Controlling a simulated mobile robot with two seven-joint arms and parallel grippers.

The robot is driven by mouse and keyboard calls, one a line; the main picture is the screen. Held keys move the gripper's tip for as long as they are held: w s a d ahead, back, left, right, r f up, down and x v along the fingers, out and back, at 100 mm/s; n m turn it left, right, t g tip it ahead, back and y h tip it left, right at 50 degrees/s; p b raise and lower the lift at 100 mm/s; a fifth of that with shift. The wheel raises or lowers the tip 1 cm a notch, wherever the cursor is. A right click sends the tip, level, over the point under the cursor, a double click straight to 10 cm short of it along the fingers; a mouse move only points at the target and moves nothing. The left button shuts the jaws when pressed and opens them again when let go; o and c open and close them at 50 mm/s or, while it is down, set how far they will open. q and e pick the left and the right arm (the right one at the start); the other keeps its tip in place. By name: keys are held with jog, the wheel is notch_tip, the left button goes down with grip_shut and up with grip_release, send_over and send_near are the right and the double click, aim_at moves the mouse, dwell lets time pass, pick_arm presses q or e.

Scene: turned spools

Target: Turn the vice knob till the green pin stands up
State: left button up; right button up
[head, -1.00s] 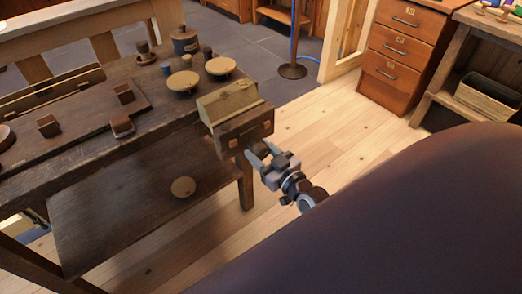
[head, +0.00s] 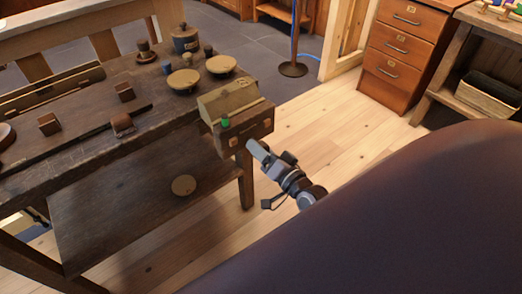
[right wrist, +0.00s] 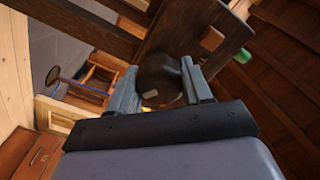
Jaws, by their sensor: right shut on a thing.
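The wooden vice (head: 246,132) sits at the right end of the workbench, with its dark front jaw facing my right arm. The green pin (head: 225,121) shows at the top left of that jaw and sticks up past its edge. In the right wrist view the green pin (right wrist: 240,57) protrudes beyond the jaw's edge. My right gripper (head: 254,148) is at the jaw's front face. The right wrist view shows its two fingers shut on the dark round vice knob (right wrist: 158,75). The knob is hidden behind the gripper in the head view. My left gripper is not in view.
The workbench (head: 85,150) holds two round tan discs (head: 221,64), a blue-grey jar (head: 185,40) and several small wooden blocks. Another disc (head: 184,185) lies on the lower shelf. A drawer cabinet (head: 400,55) stands at the back right. The floor right of the vice is clear.

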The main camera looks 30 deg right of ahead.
jog(key=m, duration=0.3)
jog(key=m+b, duration=0.1)
jog(key=m, duration=0.1)
jog(key=shift+s+a+f, duration=0.1)
jog(key=shift+s+f, duration=0.1)
jog(key=shift+f, duration=0.1)
jog(key=shift+m+b, duration=0.4)
jog(key=shift+m, duration=1.4)
jog(key=shift+m, duration=0.3)
jog(key=o, duration=0.8)
jog(key=shift+o, duration=1.2)
jog(key=shift+r, duration=0.2)
jog(key=s, duration=0.7)
jog(key=shift+d, duration=0.3)
